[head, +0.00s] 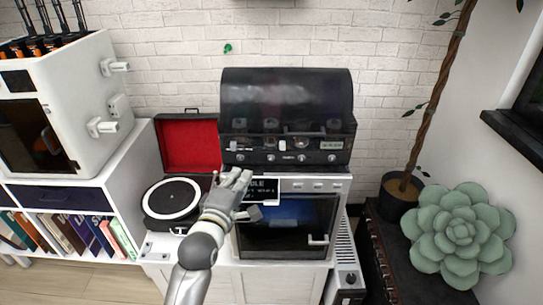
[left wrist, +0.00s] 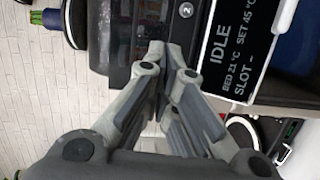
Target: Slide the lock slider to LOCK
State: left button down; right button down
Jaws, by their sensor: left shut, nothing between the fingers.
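My left gripper (head: 240,176) is in front of the machine with the small display, near the display's left end. In the left wrist view its fingers (left wrist: 173,52) are together with nothing between them, pointing at the dark front panel. The display (head: 263,190) reads "IDLE", and it shows large in the left wrist view (left wrist: 237,45). Small white controls (head: 283,146) sit on the black unit above. No LOCK lettering is readable, so I cannot tell which control is the lock slider; the gripper and arm hide part of the front. My right gripper is out of view.
The black unit (head: 287,95) stands on the machine with the glass door (head: 285,225). An open red-lined record player (head: 187,142) is at the left, beside a white cabinet (head: 75,75). A potted plant (head: 400,190) and a succulent (head: 460,238) stand at the right.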

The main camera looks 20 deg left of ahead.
aim_at(270, 143)
pick_arm(q)
jog(key=shift+w+a+r+n, duration=0.15)
jog(key=shift+w+r+n, duration=0.15)
jog(key=shift+r, duration=0.2)
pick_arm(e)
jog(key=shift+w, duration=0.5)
